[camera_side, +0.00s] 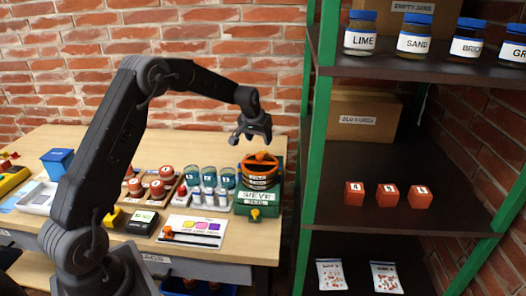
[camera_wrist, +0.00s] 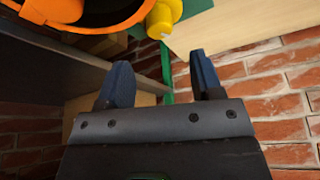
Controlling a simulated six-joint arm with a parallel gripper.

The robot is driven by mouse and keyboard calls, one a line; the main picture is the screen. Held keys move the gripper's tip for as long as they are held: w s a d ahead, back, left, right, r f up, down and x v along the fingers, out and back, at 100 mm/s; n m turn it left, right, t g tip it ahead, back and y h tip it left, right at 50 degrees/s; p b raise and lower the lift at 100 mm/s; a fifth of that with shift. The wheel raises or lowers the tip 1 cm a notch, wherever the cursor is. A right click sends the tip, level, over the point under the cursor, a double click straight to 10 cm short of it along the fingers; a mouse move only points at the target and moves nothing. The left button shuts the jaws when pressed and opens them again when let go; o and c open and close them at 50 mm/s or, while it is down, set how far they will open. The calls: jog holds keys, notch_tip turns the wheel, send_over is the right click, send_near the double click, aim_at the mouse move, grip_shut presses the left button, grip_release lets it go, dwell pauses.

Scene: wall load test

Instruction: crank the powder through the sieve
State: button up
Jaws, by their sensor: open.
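The sieve (camera_side: 259,183) stands at the right end of the wooden table, with dark and orange rings stacked on a green base labelled SIEVE. An orange bar or handle (camera_side: 261,157) lies across its top. A yellow knob (camera_side: 255,214) is on the front of the base. My gripper (camera_side: 251,138) hangs just above the sieve, apart from it, open and empty. In the wrist view, the fingers of my gripper (camera_wrist: 160,78) are spread with nothing between them. An orange rim (camera_wrist: 75,22) and a yellow knob (camera_wrist: 164,17) show at the top. I cannot see any powder inside the sieve.
A green-posted shelf (camera_side: 307,150) stands close on the right, with labelled jars, boxes and red cubes.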

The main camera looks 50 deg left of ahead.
aim_at(263, 151)
jog(key=x, duration=0.7)
jog(key=shift+w+f, duration=0.15)
jog(key=shift+f, duration=0.1)
jog(key=c, duration=0.9)
jog(key=shift+a, duration=0.1)
jog(key=shift+m, duration=0.4)
jog(key=m+h, duration=0.1)
jog(key=m, duration=0.2)
jog(key=shift+h, duration=0.3)
jog(key=shift+m+h, duration=0.6)
jog(key=shift+m, duration=1.3)
